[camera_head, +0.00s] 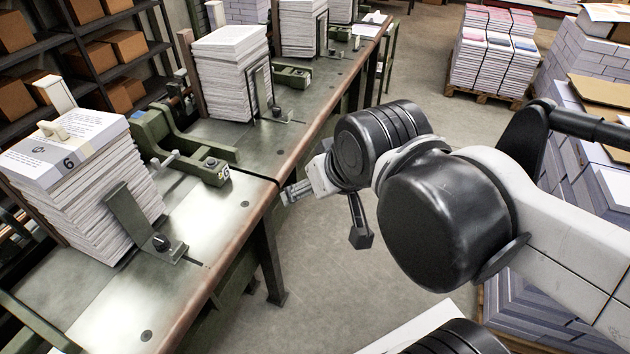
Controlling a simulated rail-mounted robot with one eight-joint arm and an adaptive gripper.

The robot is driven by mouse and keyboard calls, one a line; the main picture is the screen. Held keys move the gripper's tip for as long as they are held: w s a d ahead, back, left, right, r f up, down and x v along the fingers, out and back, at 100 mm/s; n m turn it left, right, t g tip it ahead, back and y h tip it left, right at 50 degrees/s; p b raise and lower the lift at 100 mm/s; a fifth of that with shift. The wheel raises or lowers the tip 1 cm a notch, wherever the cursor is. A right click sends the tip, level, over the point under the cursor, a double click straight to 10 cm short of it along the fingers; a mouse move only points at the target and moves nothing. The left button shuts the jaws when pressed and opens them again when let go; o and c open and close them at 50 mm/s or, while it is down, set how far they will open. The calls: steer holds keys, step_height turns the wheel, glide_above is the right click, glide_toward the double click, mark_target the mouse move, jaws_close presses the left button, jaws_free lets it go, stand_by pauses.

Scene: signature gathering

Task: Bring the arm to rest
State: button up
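My arm (450,215) reaches in from the right, with thick black joints and a white link. It is held over the open floor to the right of the bench. My gripper (286,193) is small in view at the arm's left end, close to the bench's front edge. It points left. Its fingers are seen from the side and partly hidden by the wrist, so I cannot tell whether they are open or shut. I see nothing clearly held in it.
The long metal bench (215,225) carries a paper stack marked 6 (75,190), a green clamp (180,145) and further stacks (232,75). Shelves with boxes (128,45) stand behind. Paper piles on a pallet (490,60) stand at the back right. Grey floor (330,275) is clear beside the bench.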

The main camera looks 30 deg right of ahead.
steer(key=shift+f, duration=0.15)
step_height(320, 180, down, 14)
steer(key=b, duration=1.3)
steer(key=shift+r+b, duration=0.25)
steer(key=shift+b, duration=0.15)
